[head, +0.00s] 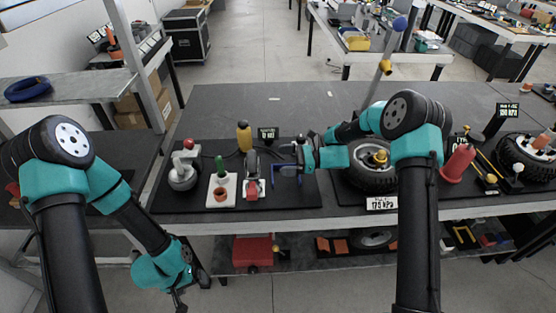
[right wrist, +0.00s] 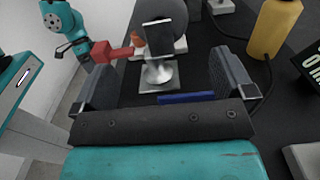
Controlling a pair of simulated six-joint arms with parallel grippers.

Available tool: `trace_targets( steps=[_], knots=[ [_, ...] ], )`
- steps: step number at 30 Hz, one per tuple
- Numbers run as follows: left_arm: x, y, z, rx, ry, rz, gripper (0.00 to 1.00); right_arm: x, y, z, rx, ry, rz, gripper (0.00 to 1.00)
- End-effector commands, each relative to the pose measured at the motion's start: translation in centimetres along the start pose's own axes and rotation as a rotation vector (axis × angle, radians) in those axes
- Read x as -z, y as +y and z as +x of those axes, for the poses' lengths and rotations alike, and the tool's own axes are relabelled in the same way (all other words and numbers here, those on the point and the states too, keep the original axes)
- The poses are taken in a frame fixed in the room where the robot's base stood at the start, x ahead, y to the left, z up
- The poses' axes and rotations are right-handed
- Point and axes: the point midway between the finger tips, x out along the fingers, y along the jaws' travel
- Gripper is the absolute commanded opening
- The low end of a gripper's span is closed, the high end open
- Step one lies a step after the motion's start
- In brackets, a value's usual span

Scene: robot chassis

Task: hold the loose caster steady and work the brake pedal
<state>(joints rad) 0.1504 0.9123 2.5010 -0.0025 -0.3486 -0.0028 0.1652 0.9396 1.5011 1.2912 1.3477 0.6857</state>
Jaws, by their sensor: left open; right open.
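A caster with a dark wheel (head: 252,163) stands upright on the black mat, with a red pedal-like part (head: 250,190) low at its front. In the right wrist view the caster (right wrist: 165,40) rises from a metal base, and the red part (right wrist: 112,53) sticks out to the left. My right gripper (head: 282,158) is open just right of this caster, pointing at it; the caster is ahead of its spread fingers (right wrist: 165,82), apart from them. My left gripper (head: 180,297) is open and empty, low in front of the table edge.
A yellow bottle (head: 244,136) is behind. A blue bracket (head: 286,175) lies beside the right gripper. A tyre (head: 367,172) lies further right.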

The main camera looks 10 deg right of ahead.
Motion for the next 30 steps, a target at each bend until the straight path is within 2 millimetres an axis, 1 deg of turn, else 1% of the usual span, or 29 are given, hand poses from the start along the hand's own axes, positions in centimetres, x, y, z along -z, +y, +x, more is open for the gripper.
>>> trace_targets(
  steps=[10,14,20,30],
  knots=[
    [0.0,0.0,0.0,0.000,0.000,0.000,0.89,-0.1,0.0,0.1,0.000,-0.002,0.002,1.00],
    [0.0,0.0,0.0,0.000,0.000,0.000,0.89,-0.1,0.0,0.6,0.000,-0.002,0.002,1.00],
    [0.0,0.0,0.0,0.000,0.000,0.000,0.89,-0.1,0.0,2.6,-0.003,-0.002,0.001,1.00],
    [0.0,0.0,0.0,0.000,0.000,0.000,0.89,0.0,0.0,7.9,-0.003,-0.001,0.002,1.00]
  ],
)
